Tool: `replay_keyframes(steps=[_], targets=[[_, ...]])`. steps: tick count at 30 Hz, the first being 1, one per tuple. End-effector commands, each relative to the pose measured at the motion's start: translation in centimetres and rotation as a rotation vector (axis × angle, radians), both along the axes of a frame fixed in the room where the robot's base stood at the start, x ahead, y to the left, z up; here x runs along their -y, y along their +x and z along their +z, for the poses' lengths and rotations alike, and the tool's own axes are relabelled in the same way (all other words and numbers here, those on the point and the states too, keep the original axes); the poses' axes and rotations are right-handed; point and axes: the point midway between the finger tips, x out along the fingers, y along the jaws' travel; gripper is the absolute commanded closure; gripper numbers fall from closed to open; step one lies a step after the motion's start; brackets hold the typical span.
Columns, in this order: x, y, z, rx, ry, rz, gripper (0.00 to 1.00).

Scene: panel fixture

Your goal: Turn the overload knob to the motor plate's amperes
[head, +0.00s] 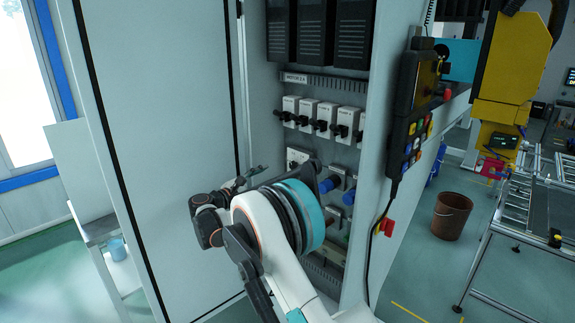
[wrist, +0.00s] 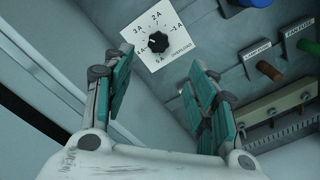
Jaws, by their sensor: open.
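The overload knob (wrist: 158,42) is a black knob on a white dial plate (wrist: 178,58) with ampere marks around it, in the upper middle of the wrist view. The dial appears rotated in this view, and I cannot tell surely which mark the knob points at. My gripper (wrist: 160,68) is open and empty, its teal-padded fingers apart and short of the knob. In the head view my gripper (head: 250,178) is left of the white dial plate (head: 298,154), which my arm partly hides. The motor plate (head: 296,78) seems to read "MOTOR 2 A", in small letters.
Several white breakers (head: 322,115) with black switches sit above the dial. Fuses, one brown (wrist: 268,70) and one green (wrist: 299,63), and a terminal rail (wrist: 280,103) lie to its right. The open cabinet door (head: 150,130) stands at left, a pendant (head: 410,100) at right.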

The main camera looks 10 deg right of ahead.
Motion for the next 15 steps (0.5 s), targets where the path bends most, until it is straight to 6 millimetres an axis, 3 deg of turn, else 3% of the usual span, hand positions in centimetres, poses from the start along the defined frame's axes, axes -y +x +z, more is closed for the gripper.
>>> replay_keyframes(steps=[7,15], targets=[[1.1,1.0,-0.3,0.001,-0.014,-0.003,0.48],[5.2,4.0,-0.5,0.000,-0.013,-0.003,0.48]])
